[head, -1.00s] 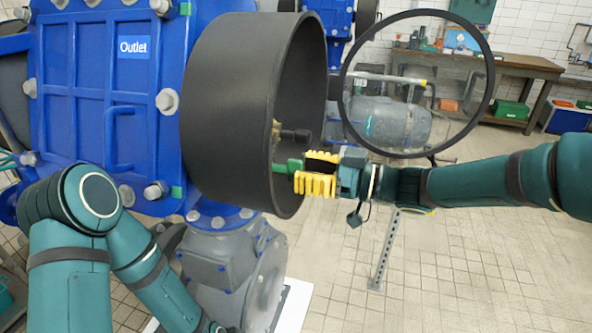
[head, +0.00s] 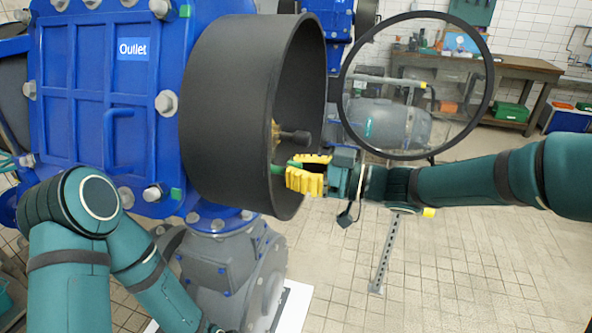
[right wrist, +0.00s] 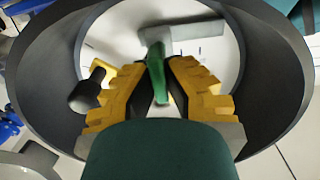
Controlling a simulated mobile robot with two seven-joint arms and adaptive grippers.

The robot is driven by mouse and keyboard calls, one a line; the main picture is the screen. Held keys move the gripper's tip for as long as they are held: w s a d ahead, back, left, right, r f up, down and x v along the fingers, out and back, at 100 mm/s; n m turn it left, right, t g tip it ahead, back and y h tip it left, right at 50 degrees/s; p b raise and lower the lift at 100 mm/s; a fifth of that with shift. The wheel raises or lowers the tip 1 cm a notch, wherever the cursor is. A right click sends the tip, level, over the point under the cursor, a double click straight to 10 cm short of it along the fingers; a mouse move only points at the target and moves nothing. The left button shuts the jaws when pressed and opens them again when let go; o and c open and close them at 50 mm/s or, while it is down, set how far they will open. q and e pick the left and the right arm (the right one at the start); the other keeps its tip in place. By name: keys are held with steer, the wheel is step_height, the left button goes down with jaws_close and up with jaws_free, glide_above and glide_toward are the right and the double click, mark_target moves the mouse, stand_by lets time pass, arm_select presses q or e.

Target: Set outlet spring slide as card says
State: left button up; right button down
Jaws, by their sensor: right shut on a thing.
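The blue valve body with the "Outlet" label (head: 132,49) fills the left of the head view. A wide black round housing (head: 232,110) stands out from its right side, open toward the right. My right gripper (head: 290,180) is at the lower part of that opening, its yellow fingers shut on a green piece (right wrist: 156,68). In the right wrist view this piece rises between the fingers, before a pale face with a grey bar (right wrist: 185,33). Which part is the slide is unclear. No readable card shows. My left arm shows at lower left; its gripper is out of view.
A dark knob on a brass stem (head: 295,137) sits inside the housing, close to my right fingers; it also shows in the right wrist view (right wrist: 88,92). A round clear lens with black rim (head: 417,85) stands to the right. A workbench (head: 480,65) is behind.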

steer(key=shift+s+a, duration=0.3)
steer(key=shift+s, duration=0.5)
steer(key=shift+s+a, duration=0.3)
steer(key=shift+s, duration=0.5)
steer(key=c, duration=1)
jaws_free()
steer(key=shift+w, duration=0.2)
steer(key=shift+d, duration=0.15)
steer(key=v, duration=1.1)
steer(key=shift+s+d, duration=0.2)
steer(key=shift+d, duration=0.1)
